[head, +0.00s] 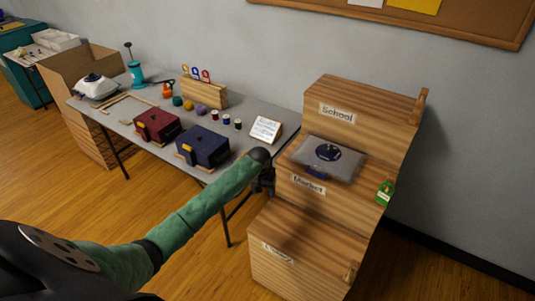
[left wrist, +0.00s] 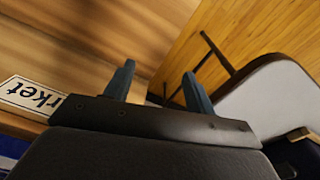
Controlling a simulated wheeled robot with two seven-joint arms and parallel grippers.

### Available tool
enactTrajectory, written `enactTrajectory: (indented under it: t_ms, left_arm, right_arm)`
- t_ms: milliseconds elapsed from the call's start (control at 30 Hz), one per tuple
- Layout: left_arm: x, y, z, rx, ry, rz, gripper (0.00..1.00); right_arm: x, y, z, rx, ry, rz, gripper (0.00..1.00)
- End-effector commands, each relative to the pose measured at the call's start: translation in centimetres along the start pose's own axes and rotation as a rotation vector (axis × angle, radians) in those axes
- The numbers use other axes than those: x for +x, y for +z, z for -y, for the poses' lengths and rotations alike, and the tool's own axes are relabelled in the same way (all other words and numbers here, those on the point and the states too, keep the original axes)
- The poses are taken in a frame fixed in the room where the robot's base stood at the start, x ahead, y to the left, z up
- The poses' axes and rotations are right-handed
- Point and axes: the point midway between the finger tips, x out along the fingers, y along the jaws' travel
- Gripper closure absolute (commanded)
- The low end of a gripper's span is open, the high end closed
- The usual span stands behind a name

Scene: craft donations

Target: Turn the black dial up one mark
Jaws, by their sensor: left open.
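My left gripper (head: 265,182) is at the front right end of the grey table, beside the Market step. In the left wrist view the two fingers of the gripper (left wrist: 158,75) stand apart with nothing between them. A white appliance (head: 97,89) at the table's far left end has a small dark round part on top; I cannot tell whether that is the black dial. A grey case (head: 327,158) with a dark round emblem lies on the Market step. No dial shows near the left gripper. My right gripper is not in view.
The grey table (head: 235,172) holds a red box (head: 157,127), a blue box (head: 203,147), yarn balls, spools and a white card (head: 265,129). The stepped wooden unit (head: 370,105) stands close on the right, with a green padlock (head: 384,193).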

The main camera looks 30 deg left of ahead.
Motion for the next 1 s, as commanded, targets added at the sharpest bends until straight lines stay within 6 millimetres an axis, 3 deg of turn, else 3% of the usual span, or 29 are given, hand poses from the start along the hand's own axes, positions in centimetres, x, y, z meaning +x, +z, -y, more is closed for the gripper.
enactTrajectory:
  t_ms: [33, 233, 400, 600, 767, 867, 1000]
  left_arm:
    - [-1.7, -1.7, 1.1, -0.02, -0.008, 0.003, 0.45]
    - [-5.5, -6.9, 4.8, -0.123, -0.01, 0.021, 0.45]
    - [-9.0, -11.2, 8.5, -0.223, -0.006, 0.031, 0.45]
    - [-12.0, -14.1, 11.7, -0.31, 0.003, 0.04, 0.45]
    - [-12.5, -14.8, 12.4, -0.331, 0.007, 0.044, 0.45]
    - [-11.9, -14.7, 12.3, -0.332, 0.008, 0.044, 0.45]
    - [-10.2, -14.6, 12.3, -0.332, 0.008, 0.044, 0.45]
  right_arm:
    - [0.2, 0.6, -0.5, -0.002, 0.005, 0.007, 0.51]
    - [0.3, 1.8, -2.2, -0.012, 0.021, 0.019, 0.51]
    - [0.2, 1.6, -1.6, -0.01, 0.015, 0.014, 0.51]
    - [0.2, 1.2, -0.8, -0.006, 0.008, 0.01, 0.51]
    - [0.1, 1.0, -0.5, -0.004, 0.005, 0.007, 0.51]
    - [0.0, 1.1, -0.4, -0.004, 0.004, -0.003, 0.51]
    - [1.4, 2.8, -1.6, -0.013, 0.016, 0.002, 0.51]
